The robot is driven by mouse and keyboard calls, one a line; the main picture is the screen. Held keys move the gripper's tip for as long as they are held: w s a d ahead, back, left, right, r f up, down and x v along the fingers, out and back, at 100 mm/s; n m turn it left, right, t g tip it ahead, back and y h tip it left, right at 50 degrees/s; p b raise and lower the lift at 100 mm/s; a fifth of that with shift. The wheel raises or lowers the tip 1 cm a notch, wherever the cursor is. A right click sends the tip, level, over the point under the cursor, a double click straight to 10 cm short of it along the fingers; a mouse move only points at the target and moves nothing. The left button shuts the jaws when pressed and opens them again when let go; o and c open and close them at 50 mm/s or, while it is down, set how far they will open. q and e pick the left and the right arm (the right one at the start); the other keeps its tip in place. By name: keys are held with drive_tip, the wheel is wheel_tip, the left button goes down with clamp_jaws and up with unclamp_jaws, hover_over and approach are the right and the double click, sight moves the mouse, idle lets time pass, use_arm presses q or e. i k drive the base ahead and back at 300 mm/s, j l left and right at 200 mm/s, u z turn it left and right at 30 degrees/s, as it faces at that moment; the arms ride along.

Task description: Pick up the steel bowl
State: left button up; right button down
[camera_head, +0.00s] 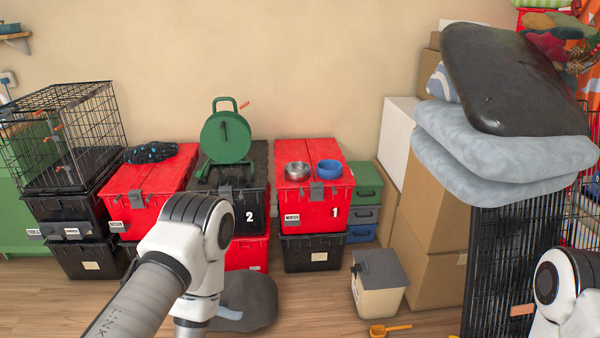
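The steel bowl (297,170) is a small shiny silver bowl on the lid of the red tote (310,205) marked 1. A blue bowl (330,172) stands just to its right on the same lid. My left arm comes in at the lower left and bends in front of the totes, well short of the steel bowl. My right arm shows only in part at the lower right corner. Neither gripper shows in the head view.
A green reel (226,137) stands on the black tote (250,195) marked 2, left of the bowls. A dark patterned item (151,152) lies on another red tote. Cardboard boxes (432,215) rise at the right. A lidded bin (379,282) and yellow scoop (390,329) are on the floor.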

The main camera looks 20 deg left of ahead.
sight(297, 171)
drive_tip(key=i+j, duration=0.2)
drive_tip(key=i, duration=0.3)
drive_tip(key=i+j+u, duration=0.1)
drive_tip(key=i+j, duration=0.15)
drive_tip(key=i, duration=0.2)
drive_tip(key=i+j+u, duration=0.1)
drive_tip(key=i, duration=0.4)
drive_tip(key=i+j, duration=0.25)
drive_tip(key=i, duration=0.25)
drive_tip(key=i+l, duration=0.15)
drive_tip(key=i, duration=0.2)
drive_tip(key=i+l, duration=0.15)
drive_tip(key=i, duration=0.25)
drive_tip(key=u, duration=0.05)
